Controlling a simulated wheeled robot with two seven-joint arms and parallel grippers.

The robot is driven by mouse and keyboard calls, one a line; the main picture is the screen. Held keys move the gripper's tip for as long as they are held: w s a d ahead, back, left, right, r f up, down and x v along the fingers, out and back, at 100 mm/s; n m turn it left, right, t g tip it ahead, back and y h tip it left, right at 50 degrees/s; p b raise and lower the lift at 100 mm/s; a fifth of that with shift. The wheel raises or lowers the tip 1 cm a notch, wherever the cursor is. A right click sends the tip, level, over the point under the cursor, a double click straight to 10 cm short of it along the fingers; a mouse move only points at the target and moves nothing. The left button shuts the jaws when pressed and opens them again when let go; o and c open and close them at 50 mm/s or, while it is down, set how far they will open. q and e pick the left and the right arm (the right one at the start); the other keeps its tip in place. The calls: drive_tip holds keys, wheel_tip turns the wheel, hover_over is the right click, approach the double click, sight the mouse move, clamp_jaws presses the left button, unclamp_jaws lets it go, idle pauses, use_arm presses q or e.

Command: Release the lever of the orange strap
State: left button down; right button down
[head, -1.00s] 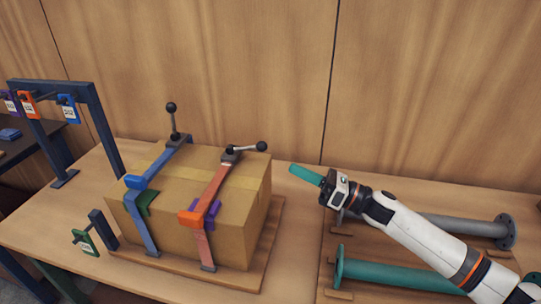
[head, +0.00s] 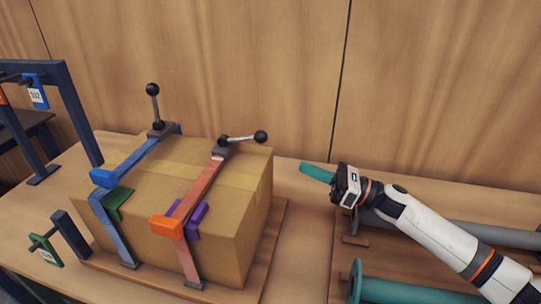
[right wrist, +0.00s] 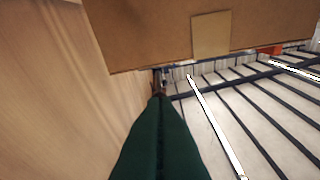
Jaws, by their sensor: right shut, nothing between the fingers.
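The orange strap (head: 203,181) runs over the right part of a cardboard box (head: 238,228), with an orange block (head: 166,227) at the front edge. Its lever (head: 240,139), a grey bar with a black ball, lies low and points right from the buckle on the box's top back edge. My right gripper (head: 304,167) is shut and empty, its teal fingers pointing left, right of the box and apart from it. In the right wrist view the shut dark green fingers (right wrist: 158,105) point toward the box (right wrist: 145,35). My left gripper is out of view.
A blue strap (head: 115,223) crosses the box's left part; its lever (head: 153,105) stands upright. A blue frame (head: 75,110) with tags and a post with a green tag (head: 46,252) stand left. A teal flanged pipe (head: 400,290) and a grey pipe (head: 495,235) lie right.

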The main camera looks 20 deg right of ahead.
drive_tip(key=shift+r, duration=0.1)
drive_tip(key=p, duration=0.3)
approach(243, 138)
drive_tip(key=w+a, duration=0.1)
drive_tip(key=a, duration=0.1)
drive_tip(key=shift+w+a+f, duration=0.2)
drive_tip(key=shift+w+a, duration=0.2)
drive_tip(key=shift+w, duration=0.15)
drive_tip(key=shift+p, duration=0.3)
